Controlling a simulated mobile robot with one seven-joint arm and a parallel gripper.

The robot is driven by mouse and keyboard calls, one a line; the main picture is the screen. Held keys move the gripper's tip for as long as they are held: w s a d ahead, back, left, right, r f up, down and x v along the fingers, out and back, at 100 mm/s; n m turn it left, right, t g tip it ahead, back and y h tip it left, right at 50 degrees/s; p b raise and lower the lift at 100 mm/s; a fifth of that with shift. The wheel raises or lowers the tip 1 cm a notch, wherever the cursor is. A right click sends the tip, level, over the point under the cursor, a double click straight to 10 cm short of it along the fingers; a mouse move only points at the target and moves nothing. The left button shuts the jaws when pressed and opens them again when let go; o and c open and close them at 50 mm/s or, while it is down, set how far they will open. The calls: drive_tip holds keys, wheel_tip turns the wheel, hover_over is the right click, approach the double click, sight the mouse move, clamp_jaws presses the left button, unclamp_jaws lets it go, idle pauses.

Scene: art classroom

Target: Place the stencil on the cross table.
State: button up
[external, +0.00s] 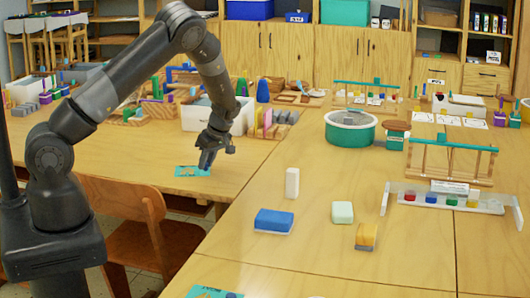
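A flat teal card with a tan pattern, which looks like a stencil (190,171), lies on or just above the left wooden table (120,157) near its front edge. My gripper (205,163) points down right at the card's right part, its fingers dark and close together. I cannot tell if it holds the card or only hovers over it. A second teal card (205,292) with markings is partly cut off at the bottom edge, on the right wooden table (330,255). Which table is the cross table is not marked.
A wooden chair (135,225) stands before the left table.

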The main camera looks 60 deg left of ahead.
drive_tip(key=o, duration=0.4)
drive_tip(key=shift+c, duration=0.2)
drive_tip(key=v, duration=1.2)
drive_tip(key=s+d+r+m+t+h, duration=0.3)
drive_tip(key=s+d+r+m, duration=0.4)
drive_tip(key=r, duration=0.4)
drive_tip(key=s+d+r+m+t, duration=0.2)
drive_tip(key=s+d+r+m, duration=0.4)
drive_tip(key=s, duration=0.5)
drive_tip(key=s+d+r+m+t, duration=0.3)
drive_tip(key=s+d+r+m, duration=0.3)
drive_tip(key=s+d+m, duration=0.3)
drive_tip(key=shift+s+d+h, duration=0.4)
drive_tip(key=shift+s+d, duration=0.05)
drive_tip(key=shift+s, duration=0.45)
drive_tip(key=shift+r, duration=0.15)
